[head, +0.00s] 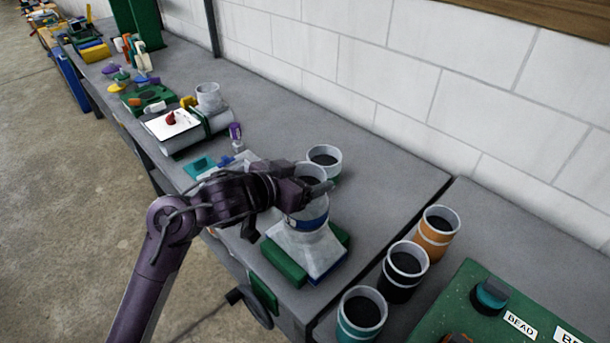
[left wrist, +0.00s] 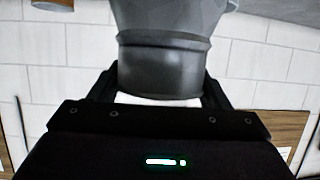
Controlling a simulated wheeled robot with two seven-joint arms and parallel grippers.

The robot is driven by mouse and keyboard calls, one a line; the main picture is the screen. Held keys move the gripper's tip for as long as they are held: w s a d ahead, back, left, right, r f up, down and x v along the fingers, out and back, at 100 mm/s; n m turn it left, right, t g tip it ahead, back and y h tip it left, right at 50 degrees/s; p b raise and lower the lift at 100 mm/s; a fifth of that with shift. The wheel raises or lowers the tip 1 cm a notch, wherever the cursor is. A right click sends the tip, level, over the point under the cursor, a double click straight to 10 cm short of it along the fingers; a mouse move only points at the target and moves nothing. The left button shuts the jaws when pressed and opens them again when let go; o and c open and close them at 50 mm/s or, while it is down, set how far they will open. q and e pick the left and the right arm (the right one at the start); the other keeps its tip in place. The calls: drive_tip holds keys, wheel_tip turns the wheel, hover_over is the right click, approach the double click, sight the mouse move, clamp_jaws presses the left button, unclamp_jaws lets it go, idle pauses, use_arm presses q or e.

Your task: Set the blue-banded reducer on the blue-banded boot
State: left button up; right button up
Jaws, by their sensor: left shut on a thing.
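My left gripper (head: 306,191) is shut on a round grey sheet-metal piece, the reducer (left wrist: 160,65), which fills the space between its fingers in the left wrist view. In the head view the gripper hides much of the reducer. Directly below is the boot (head: 303,247), a grey flared piece standing between green blocks (head: 285,264). A blue band (head: 312,222) shows just under the gripper, where the two pieces meet in the picture. I cannot tell whether the reducer touches the boot or hangs slightly above it. My right gripper is not in view.
A grey round fitting (head: 325,158) stands close behind the gripper. Orange (head: 435,236), black (head: 403,270) and teal-banded (head: 361,318) fittings stand to the right, beside a green board (head: 480,315). The bench behind (head: 385,170) is clear up to the white block wall.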

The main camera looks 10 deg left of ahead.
use_arm(q)
drive_tip(key=shift+f+b, duration=0.35)
drive_tip(key=shift+f, duration=0.2)
drive_tip(key=o, duration=1.2)
drive_tip(key=shift+s, duration=0.1)
drive_tip(key=shift+s+a+r+p, duration=0.35)
drive_tip(key=shift+s+p, duration=0.1)
drive_tip(key=shift+p, duration=0.25)
drive_tip(key=p+v, duration=0.5)
drive_tip(key=v, duration=0.4)
drive_tip(key=shift+s+a, duration=0.1)
drive_tip(key=shift+s, duration=0.2)
